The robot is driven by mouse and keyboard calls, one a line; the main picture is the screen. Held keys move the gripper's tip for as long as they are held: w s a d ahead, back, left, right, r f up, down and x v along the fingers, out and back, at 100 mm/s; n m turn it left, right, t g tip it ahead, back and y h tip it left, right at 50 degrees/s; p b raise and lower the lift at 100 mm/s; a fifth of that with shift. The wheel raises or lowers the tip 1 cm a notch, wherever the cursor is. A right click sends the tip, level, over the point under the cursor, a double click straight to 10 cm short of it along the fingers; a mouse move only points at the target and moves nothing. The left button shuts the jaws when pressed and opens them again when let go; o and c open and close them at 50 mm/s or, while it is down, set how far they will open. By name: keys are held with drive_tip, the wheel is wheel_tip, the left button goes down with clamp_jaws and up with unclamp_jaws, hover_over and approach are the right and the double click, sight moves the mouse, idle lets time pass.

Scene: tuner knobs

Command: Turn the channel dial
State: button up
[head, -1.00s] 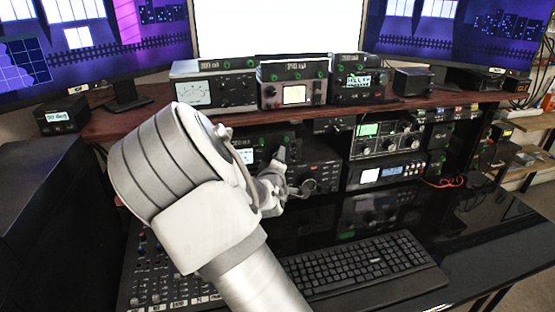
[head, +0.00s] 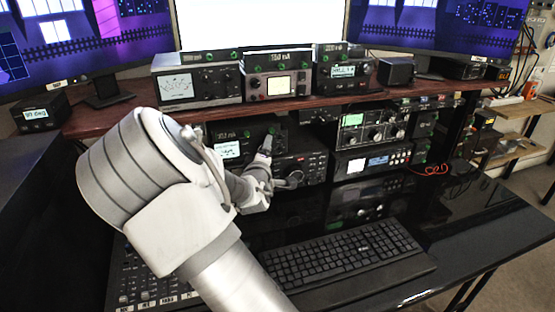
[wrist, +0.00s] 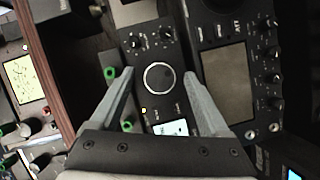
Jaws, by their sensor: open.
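In the wrist view a round dial with a pale ring (wrist: 159,78) sits on a dark panel; no readable label names it as the channel dial. My gripper (wrist: 160,74) is open, with one finger on each side of the dial in that view. I cannot tell whether the fingers touch it. In the head view my gripper (head: 266,160) is at the black radio (head: 302,166) under the wooden shelf, and my arm hides part of the gear there.
A wooden shelf (head: 140,108) with meters runs above the radios. A stacked unit with a green screen (head: 353,119) stands to the right. A keyboard (head: 345,250) lies on the black desk in front. Small knobs and a dark screen (wrist: 227,80) lie near my right finger.

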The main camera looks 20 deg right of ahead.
drive_tip(key=s+d+f+n+t+y+b, duration=0.1)
drive_tip(key=s+f+n+t+y+b, duration=0.4)
drive_tip(key=n, duration=0.9)
drive_tip(key=s+f+n+t+y+b, duration=0.15)
drive_tip(key=s+n, duration=0.45)
drive_tip(key=n, duration=0.7)
drive_tip(key=s+d+f+m+g+h+p, duration=0.1)
drive_tip(key=d+m+g+h+p, duration=0.4)
drive_tip(key=m, duration=0.7)
drive_tip(key=s+d+m+g+h+p, duration=0.2)
drive_tip(key=d+m+g+h, duration=0.3)
drive_tip(key=m, duration=0.7)
drive_tip(key=s+a+r+m+g+y+p, duration=0.2)
drive_tip(key=s+a+r+m+y+p, duration=0.3)
drive_tip(key=r, duration=0.6)
drive_tip(key=s+a+r+m+g+y+p, duration=0.3)
drive_tip(key=s+a+r+m+y+p, duration=0.2)
drive_tip(key=s+a+r, duration=0.3)
wheel_tip(320, 180, up, 3)
drive_tip(key=shift+s+a+m+p, duration=0.2)
drive_tip(key=shift+a+m+p, duration=0.1)
drive_tip(key=shift+p, duration=0.3)
